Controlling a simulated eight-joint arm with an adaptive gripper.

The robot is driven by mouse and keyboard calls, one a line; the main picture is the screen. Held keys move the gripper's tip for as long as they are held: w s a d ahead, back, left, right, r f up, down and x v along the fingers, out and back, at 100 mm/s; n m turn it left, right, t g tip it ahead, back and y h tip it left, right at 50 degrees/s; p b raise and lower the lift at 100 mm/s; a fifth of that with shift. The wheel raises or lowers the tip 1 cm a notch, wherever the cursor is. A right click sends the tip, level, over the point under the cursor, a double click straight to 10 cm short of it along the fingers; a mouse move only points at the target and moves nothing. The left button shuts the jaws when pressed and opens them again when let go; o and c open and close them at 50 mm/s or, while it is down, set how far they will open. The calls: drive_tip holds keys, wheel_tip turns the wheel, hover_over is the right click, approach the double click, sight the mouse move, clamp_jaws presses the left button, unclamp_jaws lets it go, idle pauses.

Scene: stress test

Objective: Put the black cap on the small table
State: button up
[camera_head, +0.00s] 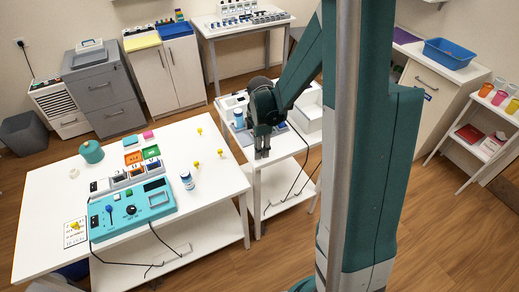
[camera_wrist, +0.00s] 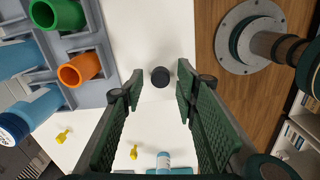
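The black cap (camera_wrist: 160,77) is a small dark round piece on a white tabletop in the wrist view. It lies beyond my fingertips, in line with the gap between them. My gripper (camera_wrist: 158,92) is open with its green padded fingers spread and nothing between them. In the head view my gripper (camera_head: 262,154) points down over the front of the small white table (camera_head: 257,180) in the middle. I cannot make out the cap in the head view.
A grey rack (camera_wrist: 92,42) with green and orange tubes and blue-labelled bottles is left of the cap. The large white table (camera_head: 100,245) holds a teal device (camera_head: 130,211), yellow pins and a white bottle (camera_head: 187,181). Wooden floor shows right of the small table.

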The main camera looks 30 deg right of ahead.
wheel_tip(320, 180, up, 12)
drive_tip(key=p, duration=0.1)
drive_tip(key=shift+s+f, duration=0.2)
idle(0.4)
idle(0.6)
drive_tip(key=s+a+r+m+t, duration=0.3)
drive_tip(key=s+a+r+m, duration=0.3)
drive_tip(key=s, duration=0.4)
drive_tip(key=s+a+r+m+t, duration=0.3)
drive_tip(key=s+a+r+m, duration=0.4)
drive_tip(key=s+r+m, duration=0.2)
drive_tip(key=shift+s+m+t, duration=0.4)
drive_tip(key=shift+s+m, duration=0.2)
drive_tip(key=shift+s, duration=0.55)
